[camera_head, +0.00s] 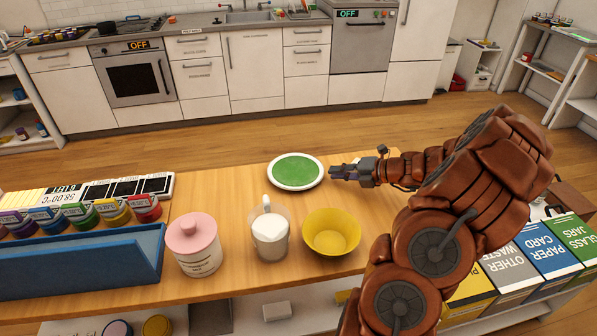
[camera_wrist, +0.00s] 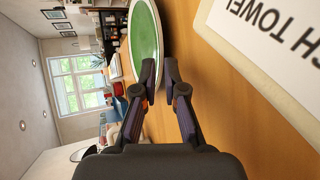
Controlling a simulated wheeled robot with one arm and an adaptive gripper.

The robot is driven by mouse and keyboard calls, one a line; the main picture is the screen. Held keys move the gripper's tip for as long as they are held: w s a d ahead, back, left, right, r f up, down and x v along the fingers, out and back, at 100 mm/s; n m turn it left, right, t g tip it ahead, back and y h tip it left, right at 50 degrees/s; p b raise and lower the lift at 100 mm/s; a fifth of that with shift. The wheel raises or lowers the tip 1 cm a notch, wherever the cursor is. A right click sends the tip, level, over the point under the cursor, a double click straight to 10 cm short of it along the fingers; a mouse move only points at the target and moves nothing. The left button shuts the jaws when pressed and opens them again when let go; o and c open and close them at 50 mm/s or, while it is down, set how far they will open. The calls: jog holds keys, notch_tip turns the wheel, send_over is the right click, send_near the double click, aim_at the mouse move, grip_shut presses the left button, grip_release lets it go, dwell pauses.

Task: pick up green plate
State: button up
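The green plate (camera_head: 296,170) has a white rim and lies flat on the wooden counter near its far edge. My gripper (camera_head: 335,173) is just right of the plate at about counter height, pointing toward it. In the wrist view the plate (camera_wrist: 146,45) is ahead, and the two fingertips of my gripper (camera_wrist: 158,72) are apart with a gap between them. The fingers are near the plate's rim; I cannot tell whether they touch it. Nothing is held between them.
A yellow bowl (camera_head: 331,232), a glass jug (camera_head: 270,230) with white contents and a pink-lidded jar (camera_head: 194,246) stand nearer on the counter (camera_head: 230,284). A blue tray (camera_head: 80,263) is at left. Labelled bins (camera_head: 548,250) stand at right.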

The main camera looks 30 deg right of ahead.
aim_at(326, 179)
jog(key=shift+p+x, duration=0.3)
jog(key=shift+x, duration=1.7)
grip_shut()
